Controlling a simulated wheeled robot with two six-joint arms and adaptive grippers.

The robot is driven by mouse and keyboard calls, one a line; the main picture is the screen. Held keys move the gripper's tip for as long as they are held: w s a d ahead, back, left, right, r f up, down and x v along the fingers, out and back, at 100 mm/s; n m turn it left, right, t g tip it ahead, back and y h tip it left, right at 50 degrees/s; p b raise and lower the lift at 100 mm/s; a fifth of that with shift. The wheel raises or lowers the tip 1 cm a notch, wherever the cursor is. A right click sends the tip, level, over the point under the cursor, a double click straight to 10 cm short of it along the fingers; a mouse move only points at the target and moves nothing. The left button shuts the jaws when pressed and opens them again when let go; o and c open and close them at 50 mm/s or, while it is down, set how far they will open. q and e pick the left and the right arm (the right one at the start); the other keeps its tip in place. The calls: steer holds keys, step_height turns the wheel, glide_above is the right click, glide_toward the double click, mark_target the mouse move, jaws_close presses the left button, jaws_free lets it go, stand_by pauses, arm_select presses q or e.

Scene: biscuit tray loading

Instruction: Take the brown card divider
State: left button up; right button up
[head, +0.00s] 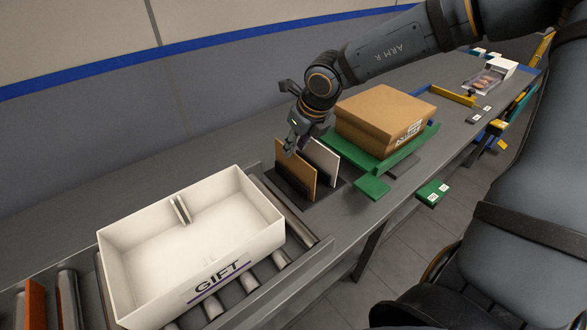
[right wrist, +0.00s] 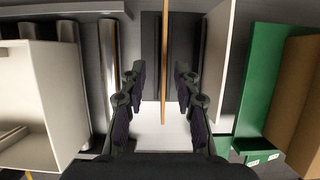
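The brown card divider (head: 297,172) stands upright in a dark rack (head: 288,188) beside a white divider (head: 325,160). My right gripper (head: 291,147) is at the top edge of the brown divider in the head view. In the right wrist view the brown divider (right wrist: 165,45) shows edge-on as a thin strip between the two fingers of my right gripper (right wrist: 160,85). The fingers are apart, with a gap on both sides of the card. The white divider (right wrist: 214,70) lies outside the right finger. My left gripper is not in view.
A white GIFT box (head: 236,272) with a small fitting inside stands on rollers at the left. A brown carton (head: 382,112) sits on a green stand (head: 372,187) right of the rack. A clear tray (head: 484,82) lies farther back. The bench behind the rack is clear.

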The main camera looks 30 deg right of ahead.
mark_target(295, 154)
steer(key=x, duration=0.3)
steer(key=p+x, duration=0.1)
steer(key=x, duration=0.1)
steer(key=shift+d+f, duration=0.15)
steer(key=shift+d, duration=0.15)
steer(key=shift+s, duration=0.2)
steer(key=shift+f+b, duration=0.2)
steer(key=shift+b, duration=0.55)
jaws_close()
